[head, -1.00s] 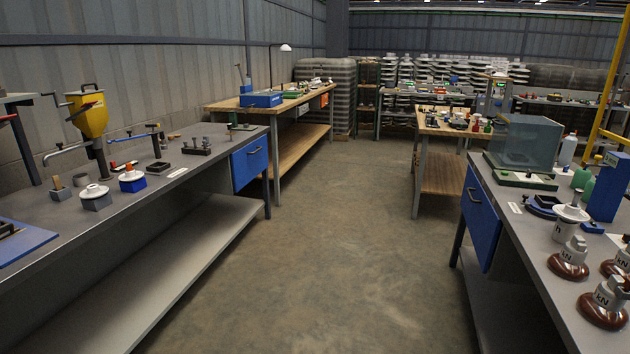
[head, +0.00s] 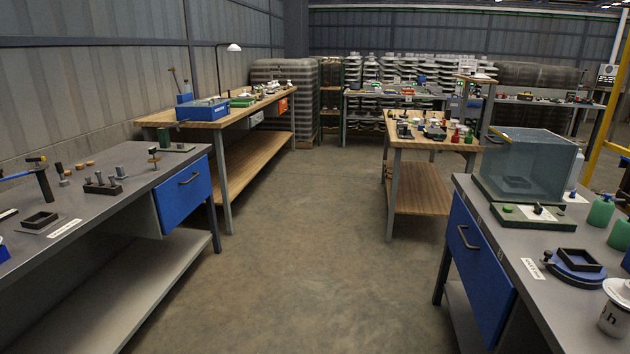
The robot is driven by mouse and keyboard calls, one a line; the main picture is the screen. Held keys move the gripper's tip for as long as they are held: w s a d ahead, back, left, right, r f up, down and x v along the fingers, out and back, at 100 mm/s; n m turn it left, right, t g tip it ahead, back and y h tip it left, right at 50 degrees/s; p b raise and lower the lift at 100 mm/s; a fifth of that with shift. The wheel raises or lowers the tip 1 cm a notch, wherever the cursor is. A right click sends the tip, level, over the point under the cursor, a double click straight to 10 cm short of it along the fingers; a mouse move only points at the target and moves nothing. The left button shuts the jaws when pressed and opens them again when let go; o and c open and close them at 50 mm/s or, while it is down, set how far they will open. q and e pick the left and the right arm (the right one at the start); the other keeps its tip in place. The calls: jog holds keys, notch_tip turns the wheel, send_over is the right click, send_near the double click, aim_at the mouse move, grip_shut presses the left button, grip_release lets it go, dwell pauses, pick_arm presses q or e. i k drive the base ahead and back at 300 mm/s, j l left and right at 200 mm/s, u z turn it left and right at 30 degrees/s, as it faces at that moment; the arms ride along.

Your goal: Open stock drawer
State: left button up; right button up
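Two blue drawers with dark bar handles show in the head view. The left blue drawer (head: 183,194) hangs under the end of the left grey workbench and looks closed. The right blue drawer (head: 477,268) is under the right grey workbench, its front facing the aisle, and it also looks closed. I cannot tell from a label which one is the stock drawer. Neither of my grippers is in view.
The concrete aisle (head: 310,265) between the benches is clear. The left bench (head: 95,215) and right bench (head: 560,232) bound it. A wooden table (head: 433,143) stands ahead, right of centre. A glass tank (head: 530,165) stands on the right bench. Stacked insulators line the back.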

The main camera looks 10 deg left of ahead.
aim_at(175, 198)
jog(key=i+j+u, duration=0.1)
jog(key=i+u, duration=0.15)
jog(key=i, duration=0.4)
jog(key=i+u, duration=0.2)
jog(key=i, duration=0.5)
jog(key=i+l+u, duration=0.25)
jog(key=i, duration=0.4)
